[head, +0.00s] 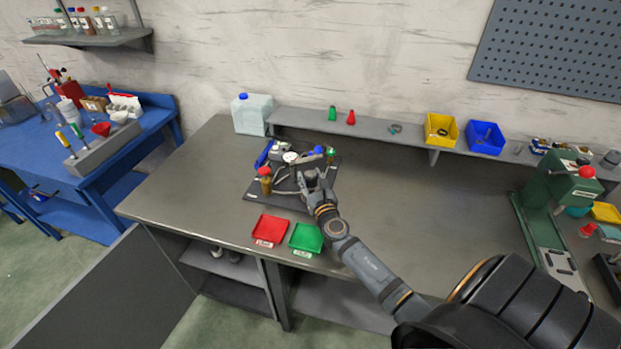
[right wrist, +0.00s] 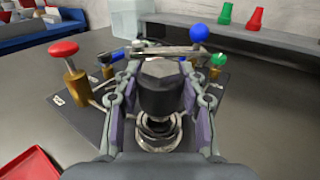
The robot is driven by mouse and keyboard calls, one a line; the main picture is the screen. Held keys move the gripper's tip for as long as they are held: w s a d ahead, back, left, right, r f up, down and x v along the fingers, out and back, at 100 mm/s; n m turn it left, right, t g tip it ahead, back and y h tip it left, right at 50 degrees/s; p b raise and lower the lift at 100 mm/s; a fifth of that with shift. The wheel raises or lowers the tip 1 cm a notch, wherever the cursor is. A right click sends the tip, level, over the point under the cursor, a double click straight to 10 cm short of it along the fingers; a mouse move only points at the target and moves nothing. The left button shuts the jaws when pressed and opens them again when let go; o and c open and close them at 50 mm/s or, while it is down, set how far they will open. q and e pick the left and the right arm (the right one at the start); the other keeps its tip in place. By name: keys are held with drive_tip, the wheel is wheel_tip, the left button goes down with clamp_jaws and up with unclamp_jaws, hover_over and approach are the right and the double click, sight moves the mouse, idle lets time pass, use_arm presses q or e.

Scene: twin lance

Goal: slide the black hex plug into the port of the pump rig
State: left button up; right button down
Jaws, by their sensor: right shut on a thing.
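The black hex plug (right wrist: 160,86) is between the fingers of my right gripper (right wrist: 160,75) in the right wrist view, its hex face showing. A round metal ring (right wrist: 158,132) shows just below the plug; I cannot tell whether it is the port or how the plug sits relative to it. In the head view my right gripper (head: 316,179) is over the right part of the pump rig (head: 290,157), hiding part of it. The rig has a gauge and coloured knobs and stands on a dark mat (head: 262,197). My left gripper is not in view.
A brass post with a red knob (right wrist: 65,60) stands left of my gripper. A blue knob (right wrist: 199,33) and green knob (right wrist: 218,60) stand beyond it. Red (head: 270,230) and green (head: 306,238) trays lie in front.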

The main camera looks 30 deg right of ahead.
sight(312, 188)
drive_tip(key=shift+f+b, duration=1.4)
drive_tip(key=shift+f, duration=0.05)
drive_tip(key=c, duration=0.7)
unclamp_jaws()
drive_tip(key=shift+s+f, duration=0.1)
drive_tip(key=v, duration=1.1)
drive_tip(key=shift+s+a, duration=0.1)
drive_tip(key=shift+s, duration=0.3)
